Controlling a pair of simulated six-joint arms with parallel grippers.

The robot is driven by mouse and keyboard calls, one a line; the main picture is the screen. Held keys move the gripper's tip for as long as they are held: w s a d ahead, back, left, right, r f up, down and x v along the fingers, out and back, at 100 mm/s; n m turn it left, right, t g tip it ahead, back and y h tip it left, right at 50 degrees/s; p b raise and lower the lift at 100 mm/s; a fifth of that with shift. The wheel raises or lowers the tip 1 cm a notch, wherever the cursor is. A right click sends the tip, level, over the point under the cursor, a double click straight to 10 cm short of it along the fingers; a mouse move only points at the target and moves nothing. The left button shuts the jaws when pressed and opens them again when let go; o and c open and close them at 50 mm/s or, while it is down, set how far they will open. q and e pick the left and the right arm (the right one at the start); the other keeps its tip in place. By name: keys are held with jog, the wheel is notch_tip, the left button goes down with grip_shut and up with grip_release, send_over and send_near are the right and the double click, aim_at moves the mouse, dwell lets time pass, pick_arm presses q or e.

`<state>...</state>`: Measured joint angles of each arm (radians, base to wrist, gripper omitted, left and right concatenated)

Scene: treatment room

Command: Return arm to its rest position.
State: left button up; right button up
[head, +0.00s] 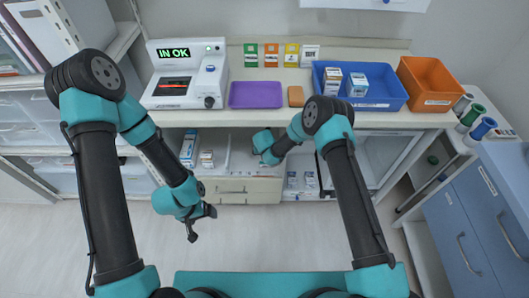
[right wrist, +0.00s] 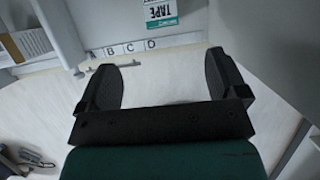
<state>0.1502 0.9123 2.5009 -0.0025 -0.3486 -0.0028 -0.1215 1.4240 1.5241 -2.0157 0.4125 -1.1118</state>
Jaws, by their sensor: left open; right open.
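My left gripper (head: 201,222) hangs over the pale floor in front of the bench, open and empty. My right arm bends at its elbow and reaches back toward the bench front. Its gripper is mostly hidden behind its own wrist in the head view. In the right wrist view the two black fingers of my right gripper (right wrist: 165,82) stand wide apart with nothing between them.
The bench holds a machine (head: 186,75) reading "IN OK", a purple tray (head: 256,95), a blue bin (head: 386,101) with boxes and an orange bin (head: 428,86). A drawer front (head: 245,190) and shelves are below. A blue cabinet (head: 470,225) stands right. The floor is clear.

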jog(key=shift+s+r, duration=0.1)
jog(key=shift+r, duration=0.05)
dwell(0.4)
jog(key=s+a+f+m+g+y, duration=0.2)
jog(key=s+m+g, duration=0.2)
jog(key=s+m, duration=0.5)
jog(key=s+d+r+m, duration=0.4)
jog(key=s+d+m, duration=0.4)
jog(key=s+m, duration=0.1)
jog(key=s+d+r+m+y, duration=0.1)
jog(key=s+d+r+m, duration=0.3)
jog(key=s+d+m, duration=0.4)
jog(key=s+d+r+m, duration=0.4)
jog(key=s+d+m, duration=0.4)
jog(key=s+m, duration=0.2)
jog(key=shift+s+d+r+m+y, duration=0.25)
jog(key=shift+s+m+y, duration=0.15)
jog(key=shift+m, duration=0.5)
